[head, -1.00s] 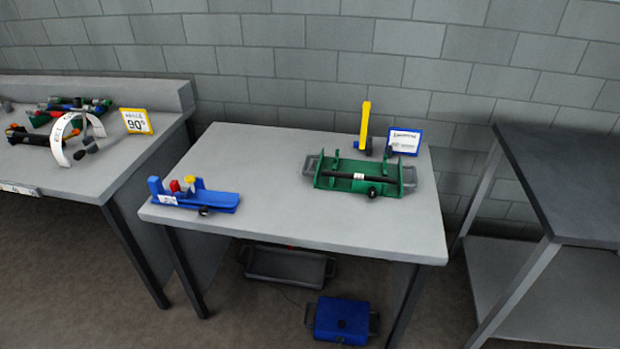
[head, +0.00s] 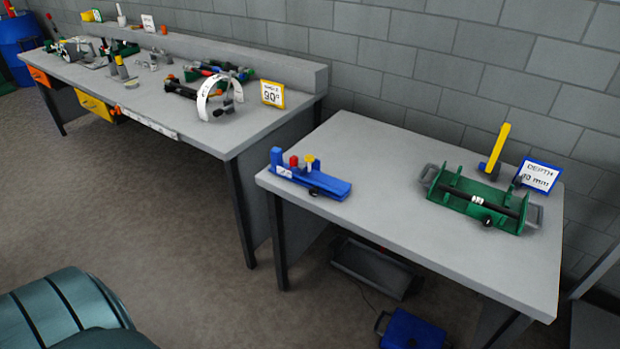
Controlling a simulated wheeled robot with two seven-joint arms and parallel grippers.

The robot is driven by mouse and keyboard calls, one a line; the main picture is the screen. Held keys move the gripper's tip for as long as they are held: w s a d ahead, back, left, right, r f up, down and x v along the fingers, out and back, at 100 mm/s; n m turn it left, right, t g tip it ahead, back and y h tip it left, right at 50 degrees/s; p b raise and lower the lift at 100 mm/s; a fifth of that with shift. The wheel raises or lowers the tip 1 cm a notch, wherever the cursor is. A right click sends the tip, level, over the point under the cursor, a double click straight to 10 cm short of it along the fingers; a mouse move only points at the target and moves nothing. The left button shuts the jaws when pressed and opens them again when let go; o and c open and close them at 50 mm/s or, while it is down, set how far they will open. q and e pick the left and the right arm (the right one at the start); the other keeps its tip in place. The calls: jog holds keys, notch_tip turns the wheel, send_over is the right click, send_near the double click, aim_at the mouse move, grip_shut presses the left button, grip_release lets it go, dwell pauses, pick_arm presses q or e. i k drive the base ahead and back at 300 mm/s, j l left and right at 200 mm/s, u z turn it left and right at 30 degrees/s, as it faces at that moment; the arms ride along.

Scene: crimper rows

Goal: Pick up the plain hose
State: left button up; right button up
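A black hose (head: 509,210) with a white band lies in a green tray-like fixture (head: 460,204) on the right-hand table. I cannot tell whether it is the plain hose. On the long bench at the left, dark hose-like pieces (head: 180,90) with orange ends lie near a white arch-shaped gauge (head: 203,101); they are too small to tell apart. Neither of my grippers is in view.
The right-hand table (head: 380,165) also holds a blue fixture (head: 318,182) with red and yellow knobs, a yellow upright (head: 497,146) and a blue-framed depth sign (head: 538,176). A yellow-framed sign (head: 272,94) stands on the long bench (head: 235,133). Open floor (head: 150,210) lies in front.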

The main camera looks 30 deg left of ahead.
aim_at(448, 189)
jog(key=i+l, duration=0.1)
jog(key=i, duration=1.15)
